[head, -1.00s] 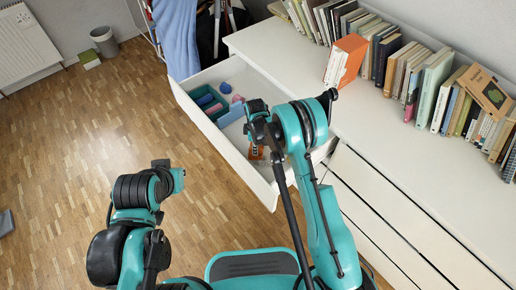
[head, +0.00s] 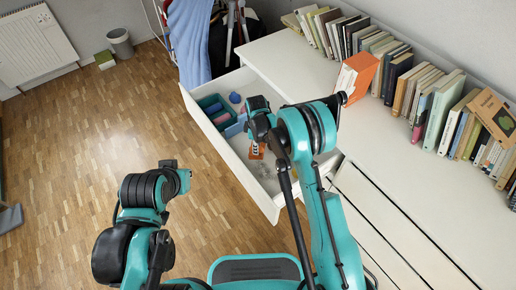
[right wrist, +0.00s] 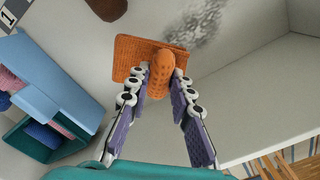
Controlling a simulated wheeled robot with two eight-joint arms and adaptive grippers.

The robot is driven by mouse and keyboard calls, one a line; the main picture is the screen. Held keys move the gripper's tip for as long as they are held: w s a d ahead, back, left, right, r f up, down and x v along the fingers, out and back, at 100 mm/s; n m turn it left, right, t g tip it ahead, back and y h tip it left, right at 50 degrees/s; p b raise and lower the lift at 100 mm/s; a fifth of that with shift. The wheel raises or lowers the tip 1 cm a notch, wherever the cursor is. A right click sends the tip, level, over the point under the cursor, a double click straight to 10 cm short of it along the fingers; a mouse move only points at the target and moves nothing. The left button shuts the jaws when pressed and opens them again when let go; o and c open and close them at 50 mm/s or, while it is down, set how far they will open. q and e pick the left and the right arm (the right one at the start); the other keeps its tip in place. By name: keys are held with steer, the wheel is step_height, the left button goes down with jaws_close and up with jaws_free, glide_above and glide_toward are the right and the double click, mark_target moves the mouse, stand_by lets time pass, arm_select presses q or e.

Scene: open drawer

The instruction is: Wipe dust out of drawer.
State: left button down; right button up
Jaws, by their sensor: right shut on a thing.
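The white drawer (head: 236,160) is pulled open from the chest. My right gripper (head: 256,150) is inside it, shut on an orange wiping pad with a raised grip (head: 255,155). In the right wrist view my right gripper's fingers (right wrist: 160,95) pinch the grip of the orange pad (right wrist: 130,55). A speckled grey dust patch (right wrist: 195,25) lies on the drawer floor just beyond the pad; I cannot tell whether the pad touches the floor. Dust also shows faintly near the drawer's front in the head view (head: 263,172). My left arm is outside the drawer; its fingers (head: 170,165) do not show clearly.
A teal box (right wrist: 40,140) with pink and blue rolls and a light blue box (right wrist: 55,75) stand in the drawer beside the gripper. A brown object (right wrist: 107,8) lies farther off. Books (head: 400,80) line the chest top. The wooden floor at left is mostly clear.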

steer(key=shift+r+p, duration=0.3)
steer(key=shift+r, duration=0.6)
